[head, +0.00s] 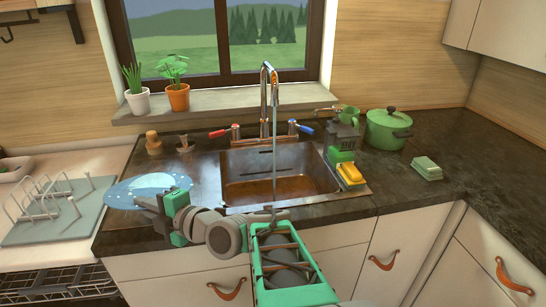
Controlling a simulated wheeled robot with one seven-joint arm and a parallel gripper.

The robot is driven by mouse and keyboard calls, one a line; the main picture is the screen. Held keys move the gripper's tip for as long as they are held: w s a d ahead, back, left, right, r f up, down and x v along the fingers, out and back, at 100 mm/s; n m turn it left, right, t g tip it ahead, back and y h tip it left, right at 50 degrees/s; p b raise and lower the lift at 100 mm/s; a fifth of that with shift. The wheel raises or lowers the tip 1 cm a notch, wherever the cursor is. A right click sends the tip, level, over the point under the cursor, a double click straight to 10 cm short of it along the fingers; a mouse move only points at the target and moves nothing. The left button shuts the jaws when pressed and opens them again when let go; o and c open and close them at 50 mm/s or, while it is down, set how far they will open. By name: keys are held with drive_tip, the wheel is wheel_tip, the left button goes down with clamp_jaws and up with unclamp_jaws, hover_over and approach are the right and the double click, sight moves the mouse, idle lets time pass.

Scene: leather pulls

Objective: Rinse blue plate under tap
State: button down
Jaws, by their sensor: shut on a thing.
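The blue plate (150,186) is at the left of the sink, over the dark counter, tilted slightly. My gripper (146,203) is shut on its near rim; the fingertips are partly hidden. I cannot tell whether the plate touches the counter. The tap (266,85) stands at the back of the sink (245,190), with a red lever at left and a blue lever at right. A thin vertical line below the spout looks like running water. The plate is well left of it.
A drying rack (48,198) stands on a mat at left. A yellow sponge (350,173) and green soap bottle (341,150) are at the sink's right. Farther right are a green pot (387,129) and green block (427,168). Potted plants (177,95) line the sill.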

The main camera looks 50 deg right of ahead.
drive_tip(key=w+d+r+p, duration=0.1)
drive_tip(key=d+r+p, duration=0.2)
drive_tip(key=d+p, duration=0.75)
drive_tip(key=s+d+f+b, duration=0.1)
drive_tip(key=s+d, duration=0.2)
drive_tip(key=d, duration=0.6)
drive_tip(key=s+d+f+h+b, duration=0.1)
drive_tip(key=s+d, duration=0.3)
drive_tip(key=d, duration=0.5)
drive_tip(key=shift+d+f+m+b, duration=0.15)
drive_tip(key=shift+f+m+b, duration=0.15)
drive_tip(key=shift+b, duration=0.1)
drive_tip(key=b, duration=0.5)
drive_tip(key=shift+r+g+b, duration=0.25)
drive_tip(key=shift+g+b, duration=0.05)
drive_tip(key=shift+b, duration=0.1)
